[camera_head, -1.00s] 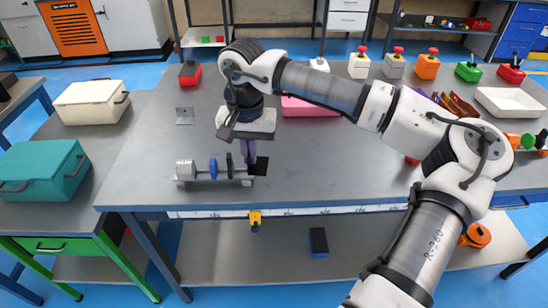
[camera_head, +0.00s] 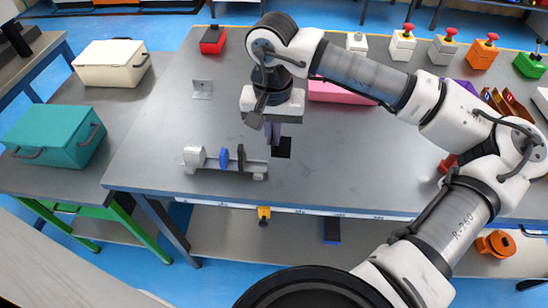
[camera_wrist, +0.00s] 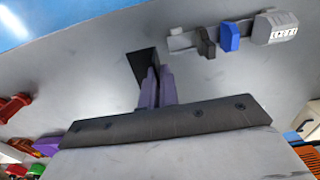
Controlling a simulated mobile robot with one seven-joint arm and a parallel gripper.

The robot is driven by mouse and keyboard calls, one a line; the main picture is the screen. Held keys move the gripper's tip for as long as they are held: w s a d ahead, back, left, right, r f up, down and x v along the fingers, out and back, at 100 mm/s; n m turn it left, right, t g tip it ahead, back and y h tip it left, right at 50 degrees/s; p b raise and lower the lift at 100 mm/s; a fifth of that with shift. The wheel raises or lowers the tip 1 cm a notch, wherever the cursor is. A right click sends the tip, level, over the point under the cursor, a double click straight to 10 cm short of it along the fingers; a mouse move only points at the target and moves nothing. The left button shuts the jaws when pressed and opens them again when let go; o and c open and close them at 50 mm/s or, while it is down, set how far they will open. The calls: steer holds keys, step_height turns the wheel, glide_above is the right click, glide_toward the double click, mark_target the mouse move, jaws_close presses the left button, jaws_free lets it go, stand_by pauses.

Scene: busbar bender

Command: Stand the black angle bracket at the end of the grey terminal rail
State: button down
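The grey terminal rail (camera_head: 230,169) lies near the table's front edge with a pale grey block (camera_head: 194,158), a blue block (camera_head: 224,158) and a black block (camera_head: 241,158) on it. Its right end is bare apart from a small end piece. My gripper (camera_head: 275,140) points down with its purple fingers close together on the black angle bracket (camera_head: 284,148). The bracket is right of and slightly behind the rail's end, apart from it. In the wrist view the bracket (camera_wrist: 142,66) shows at the fingertips (camera_wrist: 158,72), clear of the rail (camera_wrist: 185,40). Its height above the table is unclear.
A grey angle bracket (camera_head: 202,89) stands farther back on the table. A red-and-black box (camera_head: 213,40) is at the back left, a pink box (camera_head: 338,92) behind my gripper. Teal (camera_head: 52,135) and cream (camera_head: 112,64) cases sit on the left table. The table between is clear.

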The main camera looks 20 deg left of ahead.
step_height(320, 180, down, 9)
steer(key=shift+r+p, duration=0.1)
steer(key=shift+p, duration=0.75)
steer(key=shift+f, duration=0.55)
steer(key=shift+f, duration=0.2)
steer(key=c, duration=2)
jaws_free()
steer(key=shift+o, duration=0.2)
steer(key=shift+r, duration=0.1)
steer(key=shift+r, duration=0.1)
steer(key=shift+r, duration=0.2)
step_height(320, 180, up, 12)
steer(key=shift+f+b, duration=0.15)
steer(key=shift+b, duration=1)
